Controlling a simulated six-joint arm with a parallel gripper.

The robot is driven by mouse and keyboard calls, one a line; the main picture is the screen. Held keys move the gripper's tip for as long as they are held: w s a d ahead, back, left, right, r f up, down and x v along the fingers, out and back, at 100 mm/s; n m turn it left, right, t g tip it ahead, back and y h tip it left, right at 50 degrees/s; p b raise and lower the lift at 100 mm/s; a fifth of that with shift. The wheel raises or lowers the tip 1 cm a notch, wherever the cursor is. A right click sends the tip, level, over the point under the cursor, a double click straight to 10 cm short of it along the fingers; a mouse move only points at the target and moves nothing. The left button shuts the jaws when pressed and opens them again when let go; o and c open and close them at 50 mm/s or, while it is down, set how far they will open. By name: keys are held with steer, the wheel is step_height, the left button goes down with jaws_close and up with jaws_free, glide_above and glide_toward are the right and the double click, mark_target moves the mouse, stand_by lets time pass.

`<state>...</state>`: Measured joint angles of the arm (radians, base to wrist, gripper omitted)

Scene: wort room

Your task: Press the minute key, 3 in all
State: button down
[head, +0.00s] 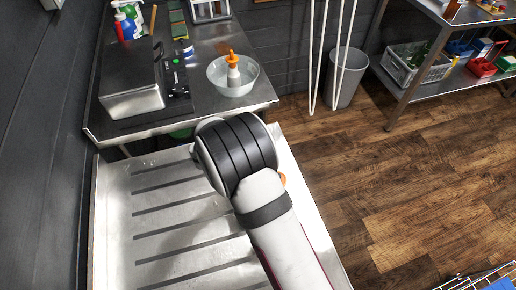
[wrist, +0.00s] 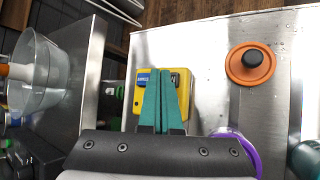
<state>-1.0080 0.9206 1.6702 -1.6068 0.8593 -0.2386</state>
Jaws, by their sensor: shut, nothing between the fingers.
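In the wrist view a yellow device (wrist: 193,112), seemingly the timer, lies on the steel surface. A blue patch with lettering (wrist: 143,80) shows at its upper left, and a dark patch shows at its upper right; I cannot read which is the minute key. My gripper (wrist: 161,74) has two teal fingers, shut together and empty. They overlap the middle of the device and hide part of its face. I cannot tell whether the tips touch it. In the head view my arm hides the device and the gripper.
In the wrist view an orange disc with a black knob (wrist: 247,72) and a purple ring (wrist: 242,141) lie to the right. A clear bowl (wrist: 52,78) stands left, across a gap. In the head view a steel box (head: 132,88) stands on the back table. The drainboard's (head: 120,225) left part is bare.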

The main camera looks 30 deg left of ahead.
steer(key=shift+f, duration=0.35)
steer(key=shift+r, duration=0.1)
stand_by(0.4)
steer(key=shift+r, duration=0.8)
steer(key=shift+r, duration=2.5)
step_height(320, 180, up, 4)
steer(key=shift+f, duration=0.1)
stand_by(0.5)
